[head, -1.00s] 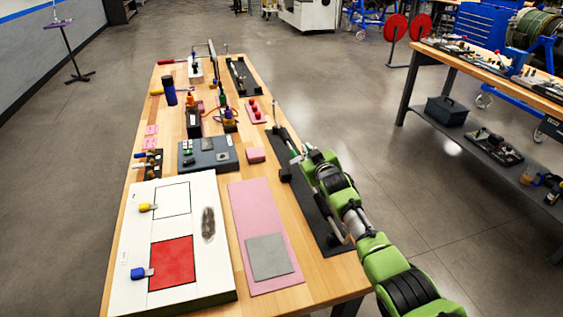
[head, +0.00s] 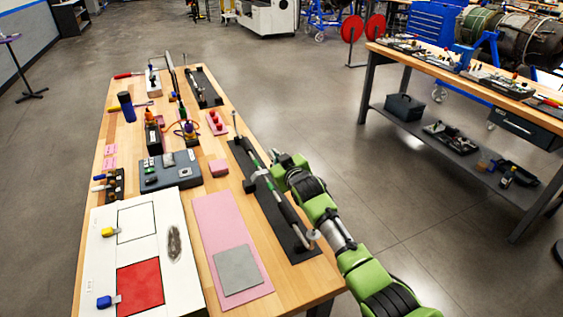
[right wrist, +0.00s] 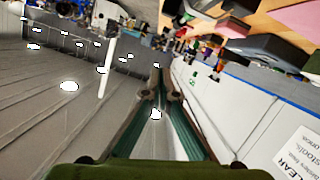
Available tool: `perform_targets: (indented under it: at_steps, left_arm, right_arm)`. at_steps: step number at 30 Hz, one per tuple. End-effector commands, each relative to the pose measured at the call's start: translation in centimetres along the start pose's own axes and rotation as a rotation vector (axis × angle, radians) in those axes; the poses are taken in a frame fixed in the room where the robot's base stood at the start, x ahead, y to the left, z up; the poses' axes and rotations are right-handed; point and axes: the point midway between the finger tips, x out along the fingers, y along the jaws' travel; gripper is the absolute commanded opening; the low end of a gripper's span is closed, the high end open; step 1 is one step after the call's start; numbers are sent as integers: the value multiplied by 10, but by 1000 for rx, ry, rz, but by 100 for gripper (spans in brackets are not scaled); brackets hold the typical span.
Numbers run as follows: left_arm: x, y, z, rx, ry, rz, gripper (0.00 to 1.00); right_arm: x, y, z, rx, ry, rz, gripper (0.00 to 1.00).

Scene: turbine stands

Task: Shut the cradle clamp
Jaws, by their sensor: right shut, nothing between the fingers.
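A long dark cradle base (head: 302,250) lies along the right edge of the wooden bench in the head view. A dark rod with a green band (head: 256,168) rests along it. A light round knob (head: 313,235) shows near its near end. The clamp's own parts are too small to tell whether it is open or shut. My right gripper (head: 272,162) is at the base's right side, beside the rod. In the right wrist view its fingers (right wrist: 157,92) are together and empty. My left gripper is out of view.
A pink mat with a grey plate (head: 238,268) and a white board (head: 180,235) lie left of the base. A pink block (head: 218,168) and a dark box (head: 170,170) stand farther back. Open floor lies right of the bench, before a second bench (head: 480,85).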

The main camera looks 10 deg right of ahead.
Motion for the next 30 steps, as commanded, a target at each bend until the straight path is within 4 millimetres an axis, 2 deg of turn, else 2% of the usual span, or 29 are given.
perform_targets:
  at_steps: [9, 15, 30]
  left_arm:
    - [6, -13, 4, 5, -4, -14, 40]
    - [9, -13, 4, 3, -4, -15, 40]
    - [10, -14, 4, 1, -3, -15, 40]
  right_arm:
    - [-40, 1, 2, 0, 0, 1, 0]
    - [-57, 1, 1, 0, 0, 1, 0]
    - [-62, 2, 1, 0, -1, 1, 0]
